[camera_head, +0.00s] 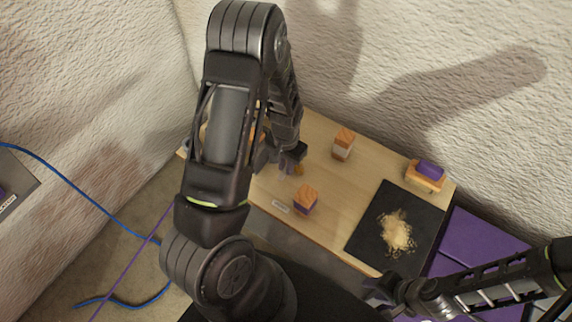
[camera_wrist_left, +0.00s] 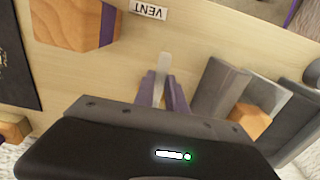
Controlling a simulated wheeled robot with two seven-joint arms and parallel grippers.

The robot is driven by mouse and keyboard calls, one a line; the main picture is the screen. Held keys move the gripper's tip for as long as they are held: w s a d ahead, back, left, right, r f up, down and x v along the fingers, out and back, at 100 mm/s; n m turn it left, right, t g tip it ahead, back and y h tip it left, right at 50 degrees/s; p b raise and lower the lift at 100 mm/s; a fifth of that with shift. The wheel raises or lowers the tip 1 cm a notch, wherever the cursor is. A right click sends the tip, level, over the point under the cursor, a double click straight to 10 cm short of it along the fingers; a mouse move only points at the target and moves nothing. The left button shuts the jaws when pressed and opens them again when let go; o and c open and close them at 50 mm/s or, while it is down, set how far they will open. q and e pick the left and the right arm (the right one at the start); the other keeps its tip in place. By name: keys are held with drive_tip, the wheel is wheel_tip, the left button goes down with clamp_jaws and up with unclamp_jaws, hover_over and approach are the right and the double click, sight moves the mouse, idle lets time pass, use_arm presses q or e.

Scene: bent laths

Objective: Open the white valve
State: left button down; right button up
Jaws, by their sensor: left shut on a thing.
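The white valve's handle (camera_wrist_left: 163,62) shows in the left wrist view as a slim pale lever that ends between my left gripper's two fingers. My left gripper (camera_wrist_left: 162,90) is shut on it, its purple-padded fingers on either side. In the head view my left gripper (camera_head: 288,165) is low over the wooden table, and the arm hides much of the spot. The rest of the valve is hidden. My right gripper (camera_head: 382,293) is by the table's front right corner, away from the valve; its fingers are too small and dark to read.
On the table (camera_head: 322,225) a wood-and-purple block (camera_head: 305,200) stands beside a VENT label (camera_wrist_left: 148,9). A wood-and-white block (camera_head: 343,143) and a purple-topped block (camera_head: 427,172) stand farther back. A black mat (camera_head: 372,215) holds shavings. Grey slabs (camera_wrist_left: 219,90) flank the left gripper.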

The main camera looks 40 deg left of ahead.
use_arm(q)
drive_tip(key=shift+d+n, duration=0.1)
drive_tip(key=shift+n, duration=0.2)
idle(0.7)
drive_tip(key=n, duration=0.1)
drive_tip(key=d+n, duration=0.1)
drive_tip(key=n, duration=0.2)
drive_tip(key=shift+w+d+b, duration=0.25)
drive_tip(key=shift+b, duration=0.15)
drive_tip(key=n, duration=0.1)
drive_tip(key=d+n, duration=0.1)
drive_tip(key=n, duration=0.1)
drive_tip(key=w+n, duration=0.1)
drive_tip(key=shift+d+n, duration=0.25)
drive_tip(key=shift+n, duration=0.05)
drive_tip(key=n, duration=0.1)
drive_tip(key=w+n, duration=0.1)
drive_tip(key=n, duration=0.1)
drive_tip(key=d+n, duration=0.1)
drive_tip(key=shift+w+p, duration=0.25)
drive_tip(key=shift+p, duration=0.1)
drive_tip(key=shift+w+d+n+p, duration=0.15)
drive_tip(key=shift+w+n, duration=0.3)
drive_tip(key=shift+n, duration=0.8)
drive_tip(key=shift+w+a+n+p, duration=0.15)
drive_tip(key=shift+w+n, duration=0.25)
drive_tip(key=shift+n, duration=0.85)
drive_tip(key=shift+d, duration=0.1)
